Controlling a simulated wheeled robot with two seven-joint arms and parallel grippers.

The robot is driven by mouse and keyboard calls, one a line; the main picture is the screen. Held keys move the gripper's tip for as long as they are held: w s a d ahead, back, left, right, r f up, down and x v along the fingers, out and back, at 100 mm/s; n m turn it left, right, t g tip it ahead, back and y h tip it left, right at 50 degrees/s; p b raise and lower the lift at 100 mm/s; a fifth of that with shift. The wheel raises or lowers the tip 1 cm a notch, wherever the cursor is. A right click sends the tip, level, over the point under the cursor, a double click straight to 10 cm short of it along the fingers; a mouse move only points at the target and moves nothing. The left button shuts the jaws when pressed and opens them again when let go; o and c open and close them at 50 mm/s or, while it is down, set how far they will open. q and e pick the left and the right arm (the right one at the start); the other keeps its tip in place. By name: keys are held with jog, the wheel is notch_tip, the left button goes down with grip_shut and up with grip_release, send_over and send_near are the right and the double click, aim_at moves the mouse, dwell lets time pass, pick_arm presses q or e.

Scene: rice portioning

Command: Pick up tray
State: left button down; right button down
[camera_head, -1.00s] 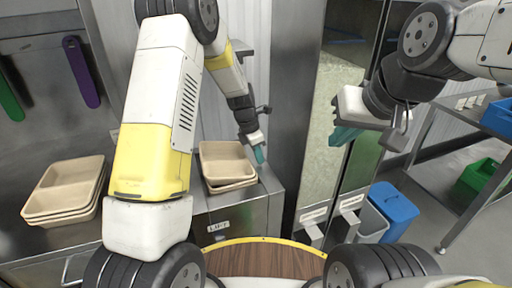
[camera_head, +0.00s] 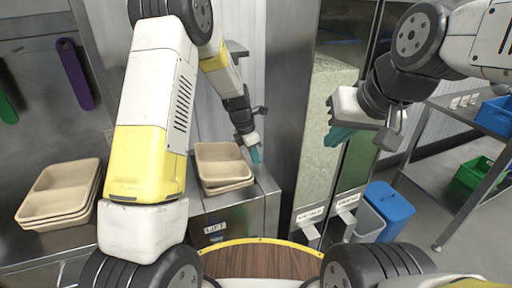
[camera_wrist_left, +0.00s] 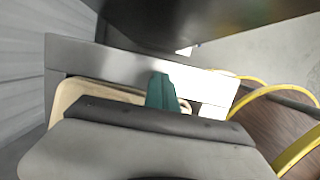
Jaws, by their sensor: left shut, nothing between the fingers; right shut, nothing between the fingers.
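A short stack of beige trays (camera_head: 222,158) sits on a steel counter near the middle of the head view. Another stack of beige divided trays (camera_head: 58,192) lies on the counter at the left. My left gripper (camera_head: 255,156) has teal fingers and is shut and empty, just right of the middle stack's edge. In the left wrist view the teal fingers (camera_wrist_left: 162,92) are together, with a tray (camera_wrist_left: 68,94) mostly hidden behind the gripper body. My right gripper (camera_head: 338,136) is shut and empty, in the air at the right, away from both stacks.
A blue bin (camera_head: 390,208) stands on the floor at the right, beside a grey one. A steel shelf (camera_head: 470,118) with blue and green crates is further right. Purple and green utensils hang on the left wall. A brown round surface (camera_head: 262,262) with a yellow rim is at the bottom.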

pick_arm(q)
jog(key=shift+r, duration=0.1)
jog(key=v, duration=0.6)
jog(key=c, duration=2.1)
grip_release()
jog(key=shift+a+r, duration=0.1)
jog(key=shift+r, duration=0.35)
jog(key=o, duration=0.4)
jog(key=shift+s+a+r, duration=0.1)
jog(key=shift+a+r, duration=0.15)
jog(key=shift+o, duration=0.7)
jog(key=s+a+m, duration=0.2)
jog(key=a+m, duration=0.6)
jog(key=a, duration=0.1)
jog(key=shift+s+r+m+y, duration=0.2)
jog(key=shift+s+m+y, duration=0.1)
jog(key=shift+m, duration=0.1)
jog(key=m, duration=1)
send_over(199, 167)
jog(key=a, duration=0.1)
jog(key=shift+s+d+f, duration=0.1)
jog(key=shift+d+f, duration=0.05)
jog(key=shift+f, duration=1.05)
jog(key=shift+d+f, duration=0.2)
jog(key=shift+f, duration=1)
jog(key=shift+s+d+f, duration=0.1)
jog(key=shift+d+f, duration=0.05)
jog(key=shift+f, duration=1.05)
